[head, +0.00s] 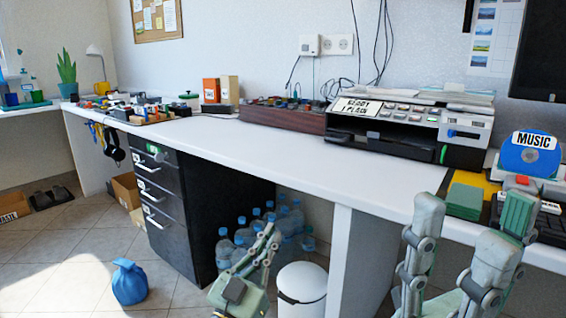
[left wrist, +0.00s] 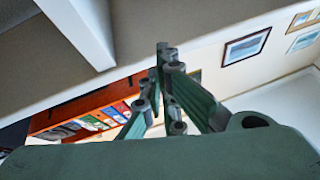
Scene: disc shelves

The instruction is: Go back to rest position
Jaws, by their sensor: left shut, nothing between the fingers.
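My left gripper (head: 270,236) is in front of the white desk, low in the middle of the head view, with its fingers pointing up. Its fingers are closed together with nothing between them. In the left wrist view the left fingertips (left wrist: 165,52) meet. My right gripper (head: 473,208) is at the lower right of the head view, in front of the desk edge. Its two fingers stand wide apart, and I see nothing held between them.
The white desk (head: 300,150) runs across the view, its middle clear. A printer (head: 410,130), green pads (head: 465,198) and a blue disc labelled MUSIC (head: 528,153) are on the right. Below are black drawers (head: 160,200), bottles (head: 225,248), a white bin (head: 302,286) and a blue bag (head: 129,283).

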